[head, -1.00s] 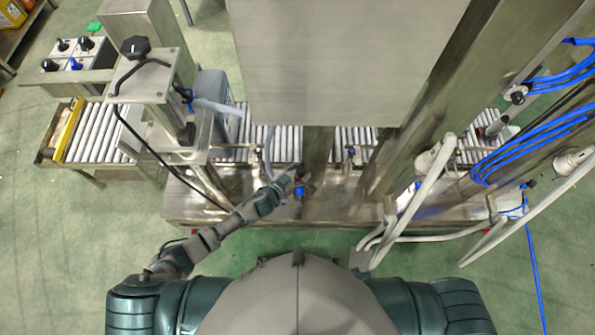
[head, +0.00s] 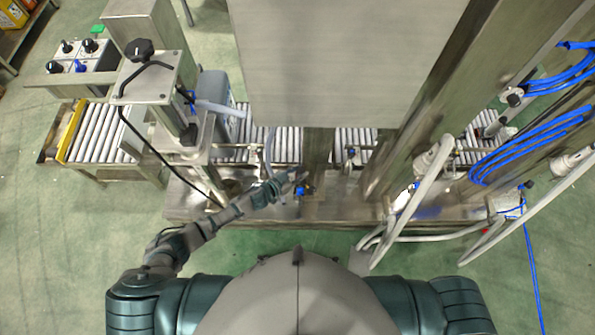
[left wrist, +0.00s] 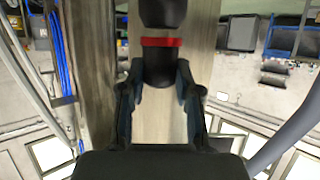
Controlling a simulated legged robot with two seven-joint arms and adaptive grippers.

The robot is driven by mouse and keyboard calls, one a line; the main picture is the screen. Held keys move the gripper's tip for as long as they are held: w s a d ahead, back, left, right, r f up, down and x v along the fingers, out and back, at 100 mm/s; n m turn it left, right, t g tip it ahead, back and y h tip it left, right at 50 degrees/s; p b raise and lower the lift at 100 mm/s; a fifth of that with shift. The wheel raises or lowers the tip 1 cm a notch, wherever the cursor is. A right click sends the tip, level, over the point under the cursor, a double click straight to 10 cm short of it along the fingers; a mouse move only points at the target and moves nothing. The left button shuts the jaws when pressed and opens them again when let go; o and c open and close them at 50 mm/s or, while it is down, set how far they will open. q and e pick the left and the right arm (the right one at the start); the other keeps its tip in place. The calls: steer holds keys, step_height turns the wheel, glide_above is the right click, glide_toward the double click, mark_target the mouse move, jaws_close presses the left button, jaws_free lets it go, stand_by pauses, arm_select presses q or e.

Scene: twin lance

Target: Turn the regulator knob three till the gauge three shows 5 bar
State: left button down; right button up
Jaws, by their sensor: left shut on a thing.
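In the left wrist view a dark regulator knob (left wrist: 160,70) with a red ring (left wrist: 161,42) points along a metal post. My left gripper (left wrist: 160,82) is shut on this knob, one finger on each side. In the head view my left gripper (head: 290,179) is at the foot of the central post, just above a blue fitting (head: 300,191). The knob is hidden there by the gripper. I cannot make out gauge three or its reading in any view. My right gripper is not in view.
A large grey metal cabinet (head: 345,60) overhangs the work spot. A roller conveyor (head: 285,143) runs behind. Pale hoses (head: 415,205) and blue tubes (head: 540,135) lie to the right. A stand with a black knob (head: 139,50) is at left. Green floor is open in front.

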arm_select(q)
steer(key=c, duration=0.8)
jaws_free()
steer(key=shift+w, duration=0.1)
steer(key=shift+a, duration=0.1)
steer(key=v, duration=1.2)
